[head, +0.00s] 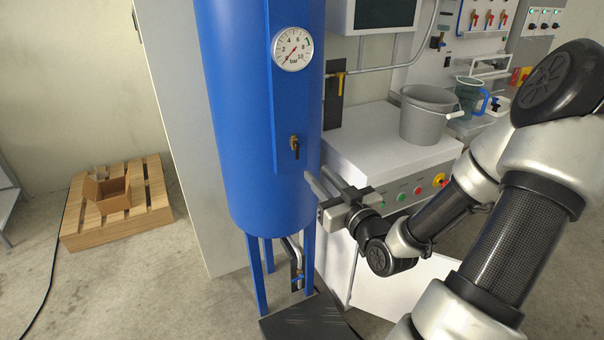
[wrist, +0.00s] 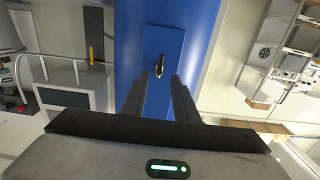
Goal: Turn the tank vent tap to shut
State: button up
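The blue tank (head: 235,110) stands upright on blue legs, with a pressure gauge (head: 292,49) on its front plate. Below the gauge is a brass tap with a dark handle (head: 295,147); the handle hangs roughly straight down. The tap also shows in the wrist view (wrist: 158,68), ahead of and between my finger tips. My gripper (head: 316,177) is open and empty, below and to the right of the tap in the head view, pointing at the tank. The fingers look apart from the tap. No label is readable on the tap.
A blue-handled tap (head: 298,278) sits on the pipe under the tank. A yellow-handled tap (head: 339,80) is on the wall pipe behind. A grey bucket (head: 428,115) stands on the white machine to the right. A pallet with a cardboard box (head: 107,191) lies at left.

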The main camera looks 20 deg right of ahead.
aim_at(298, 153)
jog(key=w, duration=0.3)
jog(key=w+b, duration=0.1)
jog(key=w, duration=0.2)
jog(key=w+b, duration=0.1)
jog(key=w, duration=0.2)
jog(key=shift+w+a, duration=0.25)
jog(key=shift+w, duration=0.15)
grip_shut()
